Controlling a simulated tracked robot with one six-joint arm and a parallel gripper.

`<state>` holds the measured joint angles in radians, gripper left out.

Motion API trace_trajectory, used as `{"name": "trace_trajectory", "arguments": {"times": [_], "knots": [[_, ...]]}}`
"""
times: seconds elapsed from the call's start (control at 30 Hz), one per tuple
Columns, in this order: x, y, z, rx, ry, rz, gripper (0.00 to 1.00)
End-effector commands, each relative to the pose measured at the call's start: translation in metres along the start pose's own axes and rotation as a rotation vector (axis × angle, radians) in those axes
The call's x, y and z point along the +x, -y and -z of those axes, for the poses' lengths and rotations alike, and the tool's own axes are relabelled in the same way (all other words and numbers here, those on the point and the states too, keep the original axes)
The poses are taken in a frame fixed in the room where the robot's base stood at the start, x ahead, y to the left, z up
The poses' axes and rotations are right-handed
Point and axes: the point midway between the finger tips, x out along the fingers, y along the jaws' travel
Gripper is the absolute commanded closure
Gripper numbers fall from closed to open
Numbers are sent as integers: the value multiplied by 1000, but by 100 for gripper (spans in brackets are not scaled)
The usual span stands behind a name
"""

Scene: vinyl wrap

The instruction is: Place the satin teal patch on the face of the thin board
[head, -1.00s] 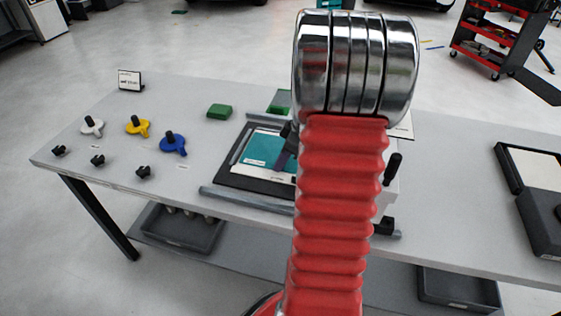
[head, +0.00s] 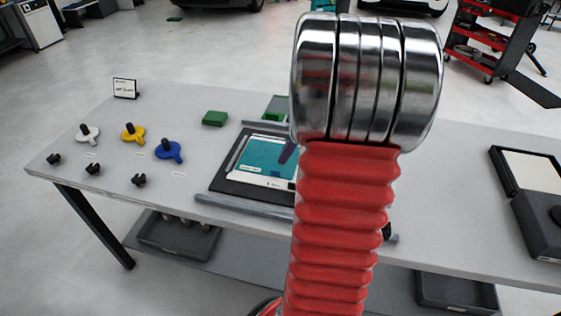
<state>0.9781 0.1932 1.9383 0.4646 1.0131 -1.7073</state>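A teal sheet (head: 262,154) with a small pale label and a white strip along its front edge lies flat in a dark frame or mat (head: 232,187) near the middle of the bench. I cannot tell whether this sheet is the satin patch. A dark purple piece (head: 288,152) shows over its right part, partly hidden by my arm. I cannot make out the thin board for certain. My gripper is hidden behind my red-sleeved arm, so what it holds does not show.
White (head: 88,134), yellow (head: 132,133) and blue (head: 168,150) knobbed pieces stand at left, with black knobs in front. A green block (head: 215,118) sits behind the mat. A grey bar (head: 243,205) lies at the front. A dark case (head: 541,215) stands at right.

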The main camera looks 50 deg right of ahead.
Motion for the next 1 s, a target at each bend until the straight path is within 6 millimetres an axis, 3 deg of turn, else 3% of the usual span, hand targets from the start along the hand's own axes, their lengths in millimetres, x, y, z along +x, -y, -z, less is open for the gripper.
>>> {"name": "trace_trajectory", "arguments": {"times": [0.1, 0.3, 1.0], "knots": [[-21, 0, 0, 0, -1, -3, 78], [-40, 0, 0, 1, 0, -1, 78], [-43, 0, 0, 1, 0, 1, 78]]}}
